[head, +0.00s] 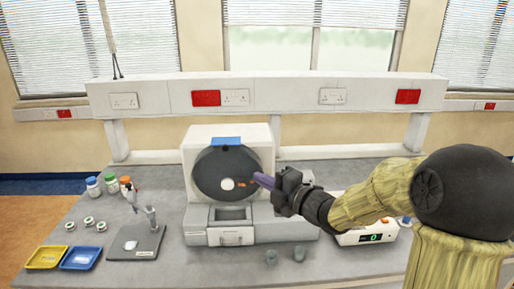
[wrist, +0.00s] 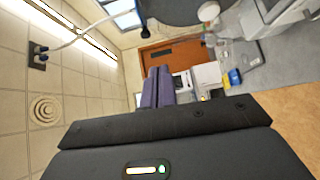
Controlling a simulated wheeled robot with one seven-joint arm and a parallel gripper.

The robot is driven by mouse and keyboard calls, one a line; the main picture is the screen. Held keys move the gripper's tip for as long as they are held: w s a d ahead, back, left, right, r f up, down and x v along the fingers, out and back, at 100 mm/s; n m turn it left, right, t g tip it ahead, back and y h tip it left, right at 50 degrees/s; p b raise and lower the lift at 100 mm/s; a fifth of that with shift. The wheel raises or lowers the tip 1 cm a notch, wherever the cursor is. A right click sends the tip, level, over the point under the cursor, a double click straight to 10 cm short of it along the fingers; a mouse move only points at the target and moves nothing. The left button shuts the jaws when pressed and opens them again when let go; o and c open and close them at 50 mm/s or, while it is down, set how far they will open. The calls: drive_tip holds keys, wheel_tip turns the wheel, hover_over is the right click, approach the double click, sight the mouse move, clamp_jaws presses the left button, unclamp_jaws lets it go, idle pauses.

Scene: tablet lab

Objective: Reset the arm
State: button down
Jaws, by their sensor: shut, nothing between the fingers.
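My arm reaches in from the right in the head view, bent at a dark elbow. My gripper (head: 262,181) points left, its purple fingers in front of the right side of a machine's dark round drum. In the wrist view the two purple fingers (wrist: 158,88) lie together, shut, with nothing between them. I cannot tell from these views how far the fingertips are from the drum. The machine (head: 268,150) is grey-white, with a blue patch on top and an open tray section below. My gripper and forearm hide part of its right side.
On the grey bench stand a small device with a green display (head: 375,238), partly behind my forearm, two greyish cups (head: 271,257), a stand on a dark base (head: 146,243), several bottles (head: 93,187), small jars (head: 88,221), a yellow tray (head: 45,257) and a blue tray (head: 80,258).

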drive_tip(key=s+d+f+m+g+h, duration=0.2)
drive_tip(key=s+d+f+m+h, duration=0.1)
drive_tip(key=d+f+m+h, duration=0.4)
drive_tip(key=s+d+f+m+g+h, duration=0.1)
drive_tip(key=s+d+f+m+h, duration=0.25)
drive_tip(key=f+m, duration=0.45)
drive_tip(key=s+d+f+m+g+h, duration=0.2)
drive_tip(key=s+m+g, duration=0.4)
drive_tip(key=s+m, duration=0.6)
drive_tip(key=s+f, duration=0.1)
drive_tip(key=s, duration=0.3)
drive_tip(key=shift+d+g, duration=0.15)
drive_tip(key=shift+g, duration=0.25)
drive_tip(key=shift+w+f, duration=0.1)
